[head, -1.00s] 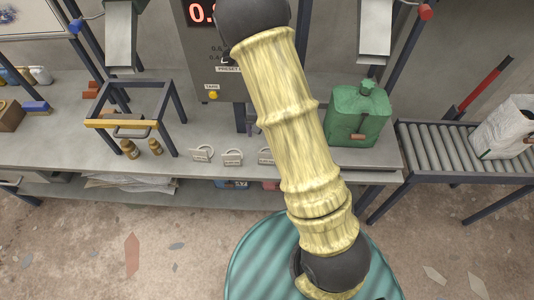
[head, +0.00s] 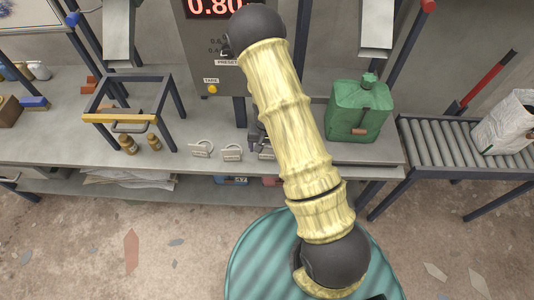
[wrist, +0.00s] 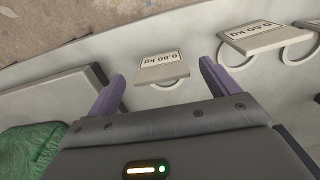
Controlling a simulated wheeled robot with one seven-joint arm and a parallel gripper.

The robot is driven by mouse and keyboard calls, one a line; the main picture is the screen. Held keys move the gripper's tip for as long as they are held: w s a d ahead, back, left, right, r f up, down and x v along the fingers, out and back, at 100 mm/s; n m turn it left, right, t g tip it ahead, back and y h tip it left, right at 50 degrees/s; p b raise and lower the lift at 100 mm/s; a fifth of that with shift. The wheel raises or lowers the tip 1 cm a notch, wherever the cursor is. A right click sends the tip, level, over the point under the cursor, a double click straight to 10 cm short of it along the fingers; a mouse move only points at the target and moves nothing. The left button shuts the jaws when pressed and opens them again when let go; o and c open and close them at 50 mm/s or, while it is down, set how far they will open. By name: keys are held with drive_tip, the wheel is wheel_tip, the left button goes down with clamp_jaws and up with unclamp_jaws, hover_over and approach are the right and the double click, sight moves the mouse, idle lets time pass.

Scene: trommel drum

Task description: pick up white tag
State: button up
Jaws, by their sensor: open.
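A white tag (wrist: 163,68) with a printed weight, which looks like 0.80 kg, and a ring lies flat on the grey bench. In the wrist view it sits between the two purple fingertips of my open gripper (wrist: 161,75), with clear gaps on both sides. In the head view it is the rightmost tag (head: 266,154), partly hidden by my arm. My gripper (head: 256,140) is just behind it there, mostly covered by the arm. A second tag (wrist: 262,37), marked 0.50 kg, lies to the right in the wrist view. Another tag (head: 202,148) lies farthest left in the head view.
A green jerrycan (head: 358,108) stands right of the tags. A scale display (head: 213,8) reads 0.80 at the back. A dark frame with a yellow bar (head: 120,118) and small brass weights (head: 129,146) stand left. A roller conveyor (head: 440,145) is at far right.

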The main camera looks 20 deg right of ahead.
sight(267, 161)
drive_tip(key=shift+f, duration=0.15)
drive_tip(key=shift+f, duration=2.65)
drive_tip(key=c, duration=1)
drive_tip(key=shift+r, duration=0.2)
drive_tip(key=shift+c, duration=0.2)
wheel_tip(267, 161, up, 10)
drive_tip(key=shift+f+p, duration=0.15)
drive_tip(key=shift+p, duration=0.25)
